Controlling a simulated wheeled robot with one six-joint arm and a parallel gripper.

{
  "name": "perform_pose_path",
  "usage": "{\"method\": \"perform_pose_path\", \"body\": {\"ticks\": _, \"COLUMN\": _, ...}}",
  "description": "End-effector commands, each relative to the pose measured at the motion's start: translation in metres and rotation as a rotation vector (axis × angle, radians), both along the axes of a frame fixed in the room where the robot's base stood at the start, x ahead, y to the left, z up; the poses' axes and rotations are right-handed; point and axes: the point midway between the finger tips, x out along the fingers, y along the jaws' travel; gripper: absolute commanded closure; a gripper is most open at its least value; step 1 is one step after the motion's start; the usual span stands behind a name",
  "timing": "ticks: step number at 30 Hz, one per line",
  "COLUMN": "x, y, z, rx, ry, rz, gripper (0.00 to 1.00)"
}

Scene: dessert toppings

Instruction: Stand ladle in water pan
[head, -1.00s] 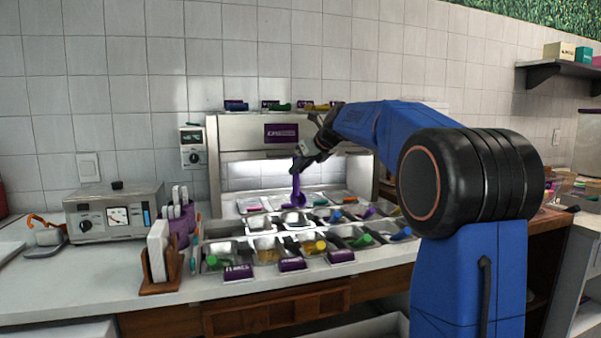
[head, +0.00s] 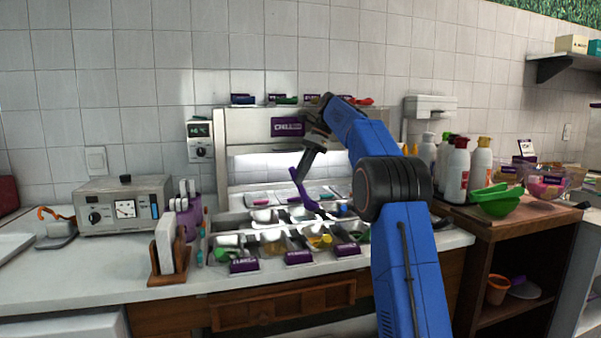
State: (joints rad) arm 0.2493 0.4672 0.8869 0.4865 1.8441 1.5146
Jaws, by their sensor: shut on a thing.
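My gripper (head: 299,172) is shut on a purple ladle (head: 301,188) above the topping station. The ladle hangs tilted, its upper end at the left and its lower end down to the right, over the rows of pans. Its bowl is hard to make out at this size. Several small metal pans (head: 264,215) sit in the station, some with coloured spoons or toppings. I cannot tell which one holds water. My arm hides the pans at the right end.
A grey appliance with a dial (head: 125,211) stands at the left. A wooden holder with white cards (head: 168,262) and a purple container (head: 189,218) stand left of the pans. Bottles (head: 456,170) and green bowls (head: 495,202) are at the right. The hood (head: 285,127) rises behind.

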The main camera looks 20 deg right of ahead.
Motion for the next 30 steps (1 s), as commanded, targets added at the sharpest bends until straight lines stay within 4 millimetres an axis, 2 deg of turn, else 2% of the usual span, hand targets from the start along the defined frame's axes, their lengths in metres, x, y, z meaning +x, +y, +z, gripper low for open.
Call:
{"method": "perform_pose_path", "body": {"ticks": 9, "x": -0.006, "y": 0.003, "z": -0.008, "rx": -0.129, "ry": -0.015, "rz": 0.392, "gripper": 1.00}}
{"method": "perform_pose_path", "body": {"ticks": 30, "x": -0.026, "y": 0.000, "z": -0.017, "rx": -0.352, "ry": -0.188, "rz": 1.116, "gripper": 1.00}}
